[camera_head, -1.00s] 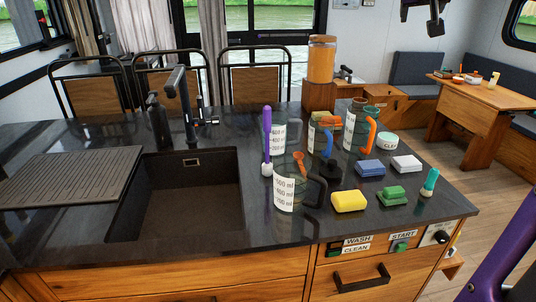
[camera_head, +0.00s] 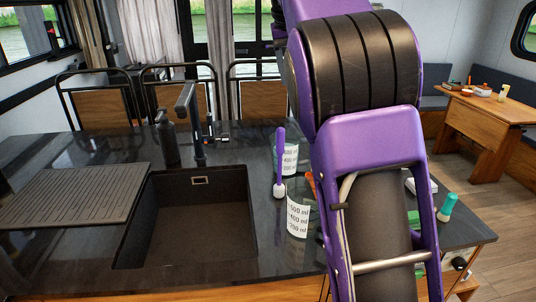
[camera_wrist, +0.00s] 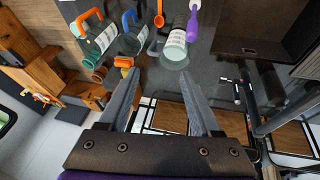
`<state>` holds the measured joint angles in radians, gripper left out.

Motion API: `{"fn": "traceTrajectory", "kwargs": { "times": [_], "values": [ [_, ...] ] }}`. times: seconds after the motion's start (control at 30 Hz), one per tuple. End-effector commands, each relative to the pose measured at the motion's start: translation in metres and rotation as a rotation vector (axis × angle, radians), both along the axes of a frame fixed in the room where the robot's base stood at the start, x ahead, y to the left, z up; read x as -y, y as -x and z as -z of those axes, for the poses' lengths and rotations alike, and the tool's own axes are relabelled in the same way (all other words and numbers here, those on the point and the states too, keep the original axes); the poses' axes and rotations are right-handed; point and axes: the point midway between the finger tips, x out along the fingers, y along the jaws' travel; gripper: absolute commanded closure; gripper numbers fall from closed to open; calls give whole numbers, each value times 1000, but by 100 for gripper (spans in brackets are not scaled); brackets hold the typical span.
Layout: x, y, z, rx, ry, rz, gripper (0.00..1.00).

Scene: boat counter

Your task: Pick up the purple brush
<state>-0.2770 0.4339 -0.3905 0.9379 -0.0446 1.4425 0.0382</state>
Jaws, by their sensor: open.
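The purple brush (camera_head: 281,158) stands upright on the dark counter, right of the sink, with its white head (camera_head: 279,190) at the bottom. It stands beside a measuring cup (camera_head: 290,160) with a white label; I cannot tell if they touch. In the wrist view the brush (camera_wrist: 194,18) is at the top edge, partly cut off. My gripper (camera_wrist: 160,74) is open and empty, with the brush beyond its fingertips. In the head view my arm hides the gripper and much of the right counter.
A second labelled cup (camera_head: 298,216) stands in front of the brush. More cups (camera_wrist: 103,38) with coloured handles and an orange spoon (camera_wrist: 159,14) show in the wrist view. The sink (camera_head: 195,220) and black faucet (camera_head: 187,110) are to the left. A teal brush (camera_head: 447,207) stands far right.

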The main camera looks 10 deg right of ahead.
Motion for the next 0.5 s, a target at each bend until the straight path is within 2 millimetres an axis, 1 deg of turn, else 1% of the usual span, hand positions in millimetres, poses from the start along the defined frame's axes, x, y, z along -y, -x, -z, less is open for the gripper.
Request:
{"fn": "traceTrajectory", "kwargs": {
  "times": [0.03, 0.13, 0.23, 0.37, 0.47, 0.5],
  "values": [
    [-2, -4, 13, -53, -45, -16, 35],
    [-12, -4, 32, -137, -128, -58, 35],
    [-18, -4, 42, -183, -181, -86, 35],
    [-21, -4, 51, -206, -206, -101, 35],
    [-22, -5, 64, -208, -208, -101, 35],
    [-21, -6, 72, -208, -207, -101, 35]
  ]
}}
